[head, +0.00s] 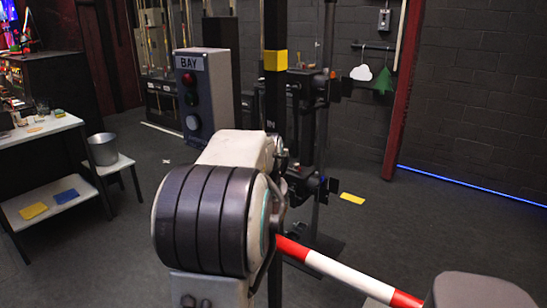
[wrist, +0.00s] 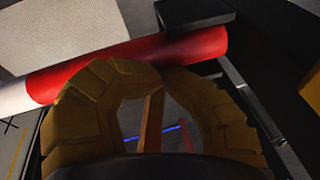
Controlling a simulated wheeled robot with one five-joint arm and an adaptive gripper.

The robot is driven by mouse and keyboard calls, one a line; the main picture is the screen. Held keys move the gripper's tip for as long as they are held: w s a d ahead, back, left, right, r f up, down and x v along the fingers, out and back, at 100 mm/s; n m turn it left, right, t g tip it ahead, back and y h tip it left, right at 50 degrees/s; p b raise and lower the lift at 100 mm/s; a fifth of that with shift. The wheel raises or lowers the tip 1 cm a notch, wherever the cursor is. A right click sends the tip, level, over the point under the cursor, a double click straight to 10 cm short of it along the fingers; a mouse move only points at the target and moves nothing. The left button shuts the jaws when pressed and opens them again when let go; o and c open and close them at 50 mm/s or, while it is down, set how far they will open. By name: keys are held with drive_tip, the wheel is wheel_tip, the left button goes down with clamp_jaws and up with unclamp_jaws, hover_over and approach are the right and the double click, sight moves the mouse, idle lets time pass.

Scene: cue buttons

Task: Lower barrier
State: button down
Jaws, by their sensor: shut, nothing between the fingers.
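The barrier is a red and white striped bar (head: 347,272). In the head view it slopes down to the right, from behind my arm towards a dark rounded block at the lower right. In the wrist view the bar (wrist: 130,58) crosses the upper part of the picture, its red end at the right. My gripper (wrist: 157,68) shows there as two brown ridged fingers, shut and empty, with the tips at the lower edge of the bar. I cannot tell if they touch it. My gripper is hidden behind my arm in the head view.
A grey box marked BAY (head: 204,92) with several round buttons or lamps stands behind my arm. A black post with a yellow band (head: 275,61) stands close by. A white table (head: 45,128) and a bucket (head: 103,149) are at the left. Floor at the right is mostly clear.

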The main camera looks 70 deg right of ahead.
drive_tip(key=v, duration=1.2)
idle(0.3)
wheel_tip(320, 180, down, 8)
drive_tip(key=a+n, duration=0.1)
drive_tip(key=n, duration=0.3)
drive_tip(key=w+a+f+n+y+p, duration=0.1)
drive_tip(key=w+a+f+n+p, duration=0.2)
drive_tip(key=a, duration=0.5)
drive_tip(key=w+a+r+n+t+p, duration=0.1)
drive_tip(key=a+n, duration=0.3)
drive_tip(key=a, duration=0.4)
drive_tip(key=w+a+r+n+t+y+p, duration=0.1)
drive_tip(key=w+a+r+n+p, duration=0.2)
drive_tip(key=a, duration=0.6)
drive_tip(key=w+a+r+n+y+p, duration=0.1)
drive_tip(key=w+a+r+n+p, duration=0.1)
drive_tip(key=a+n, duration=0.4)
drive_tip(key=shift+w+a+r+n+t+p, duration=0.35)
drive_tip(key=shift+w+a+p, duration=0.45)
drive_tip(key=shift+a, duration=0.95)
